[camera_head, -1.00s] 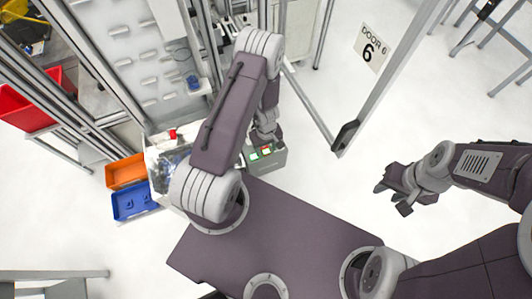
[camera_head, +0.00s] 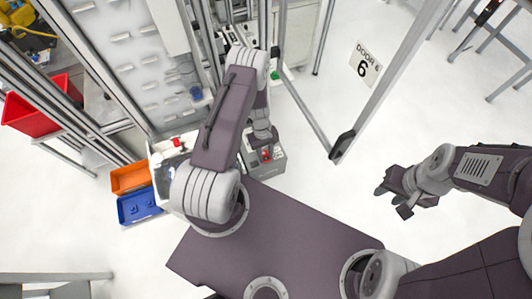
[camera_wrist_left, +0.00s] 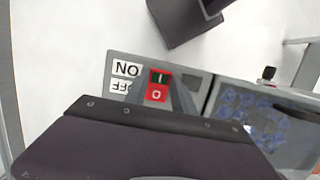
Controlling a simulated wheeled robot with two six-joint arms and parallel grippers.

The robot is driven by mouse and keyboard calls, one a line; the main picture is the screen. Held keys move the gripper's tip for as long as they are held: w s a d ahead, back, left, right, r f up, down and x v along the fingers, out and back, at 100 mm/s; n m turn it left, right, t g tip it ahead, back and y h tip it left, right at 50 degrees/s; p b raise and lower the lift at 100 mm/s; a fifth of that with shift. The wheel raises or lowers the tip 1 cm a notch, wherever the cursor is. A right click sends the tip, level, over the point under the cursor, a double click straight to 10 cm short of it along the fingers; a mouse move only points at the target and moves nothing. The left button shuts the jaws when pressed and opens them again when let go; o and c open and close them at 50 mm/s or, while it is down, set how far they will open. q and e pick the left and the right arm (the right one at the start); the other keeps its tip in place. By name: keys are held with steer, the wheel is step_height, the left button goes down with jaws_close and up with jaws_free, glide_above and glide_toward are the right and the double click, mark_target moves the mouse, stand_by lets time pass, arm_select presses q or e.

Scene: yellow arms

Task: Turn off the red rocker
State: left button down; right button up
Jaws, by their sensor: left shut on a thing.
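The red rocker (camera_wrist_left: 157,93) is on a grey box (camera_wrist_left: 195,58) in the left wrist view. Its half marked 0 is bright red, and its half marked I is dark green. ON and OFF labels (camera_wrist_left: 124,78) stand beside it, upside down in this view. My left gripper (camera_wrist_left: 160,88) has a finger on each side of the rocker and is shut on it. In the head view, the left gripper (camera_head: 262,138) is at the grey box, just above the red spot of the rocker (camera_head: 266,154). My right gripper (camera_head: 391,195) hangs over clear floor, away from the box, fingers apart.
A clear bin with a red item (camera_head: 176,142) stands left of the box, partly behind my left arm. An orange bin (camera_head: 129,178) and a blue bin (camera_head: 138,206) are further left. A door frame post (camera_head: 385,80) rises at right.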

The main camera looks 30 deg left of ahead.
mark_target(264, 153)
steer(key=shift+s+d+f, duration=0.1)
steer(key=shift+s+f, duration=0.1)
arm_select(q)
steer(key=c, duration=1)
jaws_free()
steer(key=shift+c, duration=0.2)
steer(key=b+v, duration=0.3)
steer(key=v, duration=0.6)
arm_select(e)
step_height(264, 153, down, 4)
steer(key=shift+r, duration=0.2)
arm_select(q)
steer(key=shift+w, duration=0.1)
